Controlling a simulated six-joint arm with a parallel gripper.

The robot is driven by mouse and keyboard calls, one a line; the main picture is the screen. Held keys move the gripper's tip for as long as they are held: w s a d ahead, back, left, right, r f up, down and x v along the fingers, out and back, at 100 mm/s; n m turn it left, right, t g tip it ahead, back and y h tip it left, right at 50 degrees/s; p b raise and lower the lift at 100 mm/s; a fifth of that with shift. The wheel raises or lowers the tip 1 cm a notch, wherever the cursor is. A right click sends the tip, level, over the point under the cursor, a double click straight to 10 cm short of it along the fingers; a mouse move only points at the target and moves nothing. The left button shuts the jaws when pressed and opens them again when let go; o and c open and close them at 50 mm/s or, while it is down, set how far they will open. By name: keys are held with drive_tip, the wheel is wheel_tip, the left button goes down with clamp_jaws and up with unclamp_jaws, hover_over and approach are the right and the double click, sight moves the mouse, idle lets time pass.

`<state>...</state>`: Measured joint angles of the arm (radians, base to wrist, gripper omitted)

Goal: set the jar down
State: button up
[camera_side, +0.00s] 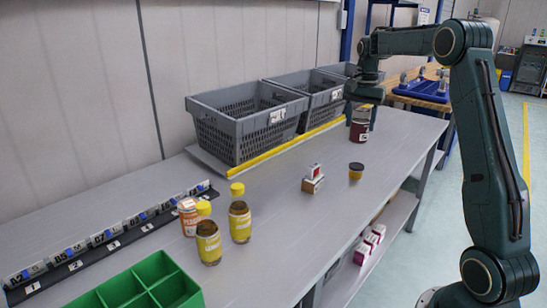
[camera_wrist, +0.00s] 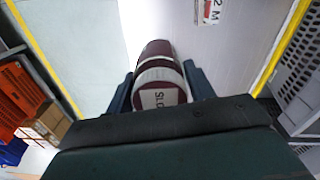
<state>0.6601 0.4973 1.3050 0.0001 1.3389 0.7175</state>
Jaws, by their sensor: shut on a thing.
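A dark red jar (camera_side: 359,131) with a pale label is under my gripper (camera_side: 362,106) in the side view, towards the far end of the grey bench (camera_side: 300,230). In the wrist view the jar (camera_wrist: 158,76) lies between the two fingers of my gripper (camera_wrist: 160,84), one on each side, and its label faces the camera. My gripper is shut on the jar. The jar looks upright and close to the bench top. I cannot tell whether its base touches the bench.
Grey crates (camera_side: 245,125) line the back behind a yellow strip (camera_side: 300,140). A small dark jar (camera_side: 356,171) and a small box (camera_side: 313,179) stand nearer on the bench. Yellow-capped bottles (camera_side: 240,220) and a green divided tray (camera_side: 140,288) are at the front.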

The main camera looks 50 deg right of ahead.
drive_tip(key=w+a+f, duration=0.5)
drive_tip(key=w+a, duration=0.4)
drive_tip(key=w, duration=0.2)
drive_tip(key=w+a+f, duration=0.6)
drive_tip(key=w+a, duration=0.2)
drive_tip(key=w, duration=0.3)
drive_tip(key=shift+s+a+f, duration=0.1)
drive_tip(key=shift+f, duration=1.9)
drive_tip(key=shift+s+a+f, duration=0.1)
drive_tip(key=shift+f, duration=1.85)
drive_tip(key=shift+f, duration=0.15)
drive_tip(key=o, duration=1.2)
wheel_tip(320, 180, up, 12)
drive_tip(key=shift+r, duration=0.1)
